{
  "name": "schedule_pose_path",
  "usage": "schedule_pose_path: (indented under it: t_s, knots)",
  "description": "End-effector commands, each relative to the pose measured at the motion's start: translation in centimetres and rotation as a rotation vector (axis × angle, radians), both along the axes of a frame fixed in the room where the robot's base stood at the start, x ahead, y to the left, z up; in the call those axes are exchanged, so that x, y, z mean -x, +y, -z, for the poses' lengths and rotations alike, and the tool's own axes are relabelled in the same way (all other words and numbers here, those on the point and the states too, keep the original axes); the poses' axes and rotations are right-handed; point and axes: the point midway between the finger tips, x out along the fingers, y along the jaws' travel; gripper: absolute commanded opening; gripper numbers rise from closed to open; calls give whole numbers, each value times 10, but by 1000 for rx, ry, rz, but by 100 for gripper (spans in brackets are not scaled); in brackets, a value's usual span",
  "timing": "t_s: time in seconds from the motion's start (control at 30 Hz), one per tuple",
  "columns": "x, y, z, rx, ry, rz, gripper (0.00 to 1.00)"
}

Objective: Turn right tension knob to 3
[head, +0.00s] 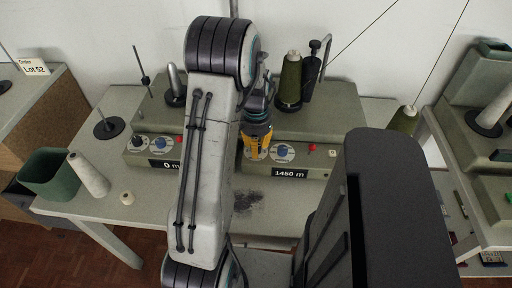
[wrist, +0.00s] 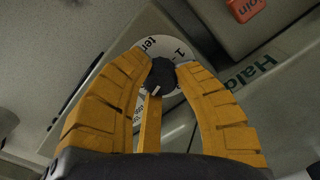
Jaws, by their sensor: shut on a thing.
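My gripper (head: 257,150) reaches down to the front panel of the right-hand winding unit, left of a blue knob (head: 283,151). In the head view the held knob is hidden behind my gripper.
A "1450 m" label (head: 290,173) sits under the blue knob. The left unit has a black knob (head: 137,141) and a blue knob (head: 159,142). A green cone (head: 290,78) stands behind.

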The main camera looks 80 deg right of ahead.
Motion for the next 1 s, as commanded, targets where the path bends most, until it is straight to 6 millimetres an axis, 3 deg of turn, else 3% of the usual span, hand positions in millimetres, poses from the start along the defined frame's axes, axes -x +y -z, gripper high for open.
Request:
schedule_pose_path:
  t_s: [1.0]
  knots:
    - [0,2,3,-5,-2,-957,0]
